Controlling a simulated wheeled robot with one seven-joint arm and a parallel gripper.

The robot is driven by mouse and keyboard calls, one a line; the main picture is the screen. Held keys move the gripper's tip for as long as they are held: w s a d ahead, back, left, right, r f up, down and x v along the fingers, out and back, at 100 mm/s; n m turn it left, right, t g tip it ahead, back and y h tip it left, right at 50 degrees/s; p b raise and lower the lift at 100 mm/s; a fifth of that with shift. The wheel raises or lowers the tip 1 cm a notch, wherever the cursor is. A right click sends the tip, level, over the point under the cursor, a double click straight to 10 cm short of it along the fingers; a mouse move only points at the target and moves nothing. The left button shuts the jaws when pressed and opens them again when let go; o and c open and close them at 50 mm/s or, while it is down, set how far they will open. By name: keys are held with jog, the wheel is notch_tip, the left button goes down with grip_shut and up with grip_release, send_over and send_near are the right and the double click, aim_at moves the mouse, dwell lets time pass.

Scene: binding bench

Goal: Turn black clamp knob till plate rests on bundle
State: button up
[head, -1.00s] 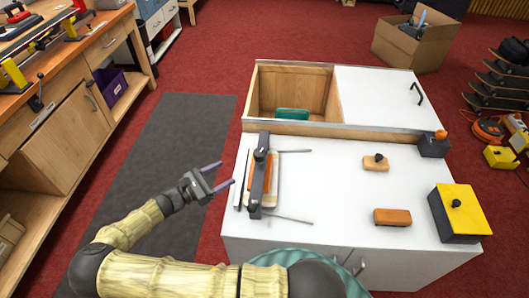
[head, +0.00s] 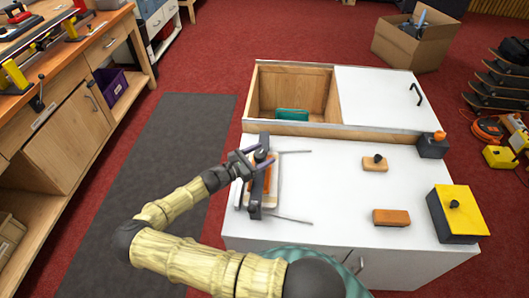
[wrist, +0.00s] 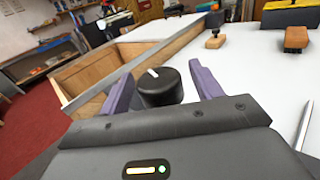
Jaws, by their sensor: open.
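The black clamp knob (wrist: 160,84), with a white mark on its top, stands between the two purple fingers of my gripper (wrist: 162,85) in the wrist view. The fingers are apart, with a gap visible on the knob's right; contact on the left cannot be told. In the head view my gripper (head: 258,160) is over the clamp's dark bar (head: 256,195), at the left of the white bench top. An orange-brown bundle (head: 268,182) shows partly beside the bar. Whether the plate touches the bundle is hidden.
Two thin rods (head: 292,219) stick out right of the clamp. A small wooden block with a black knob (head: 375,163), an orange block (head: 391,217) and a yellow-topped box (head: 458,212) stand farther right. An open wooden compartment (head: 292,88) lies behind. The middle of the top is clear.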

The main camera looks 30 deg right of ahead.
jog(key=shift+w+d, duration=0.1)
jog(key=shift+d, duration=0.7)
jog(key=c, duration=1)
jog(key=shift+o, duration=0.2)
